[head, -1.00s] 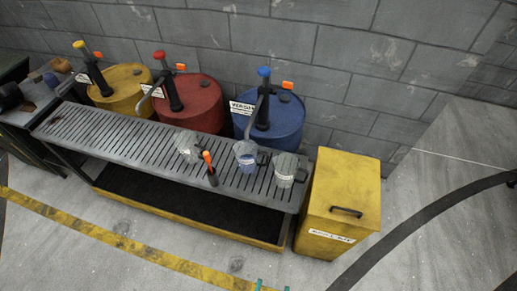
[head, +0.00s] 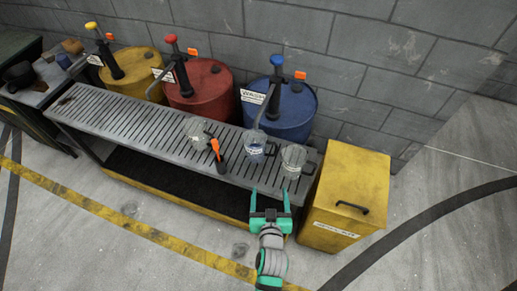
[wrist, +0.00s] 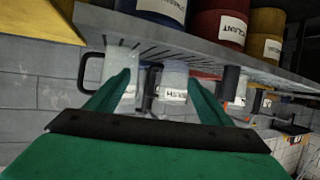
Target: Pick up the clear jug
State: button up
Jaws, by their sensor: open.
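Three see-through jugs with dark handles stand on the slatted bench (head: 95,120). The right jug (head: 293,158) looks clear, the middle jug (head: 254,143) has a bluish tint, and the left jug (head: 197,129) is greyish. I cannot tell which is meant. My gripper (head: 269,192) is open and empty, in front of the bench's front edge, nearer than the middle and right jugs. In the wrist view my fingers (wrist: 158,82) spread apart, with the right jug (wrist: 113,68) behind the left finger and the middle jug (wrist: 173,78) beyond the gap. Neither is touched, as far as I see.
An orange-handled tool (head: 217,155) is beside the left jug. Blue (head: 290,112), red (head: 205,90) and yellow (head: 138,72) drums with pumps stand behind the bench. The blue drum's spout hangs close over the middle jug. A yellow bin (head: 345,190) stands right of the bench.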

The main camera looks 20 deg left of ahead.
jog(key=n+g+y, duration=0.1)
jog(key=n+y, duration=0.1)
send_near(257, 155)
jog(key=x, duration=0.8)
jog(key=shift+w+a+r, duration=0.1)
jog(key=shift+w+r, duration=0.05)
jog(key=shift+x, duration=2.9)
jog(key=c, duration=0.9)
jog(key=shift+c, duration=0.9)
jog(key=shift+r, duration=0.1)
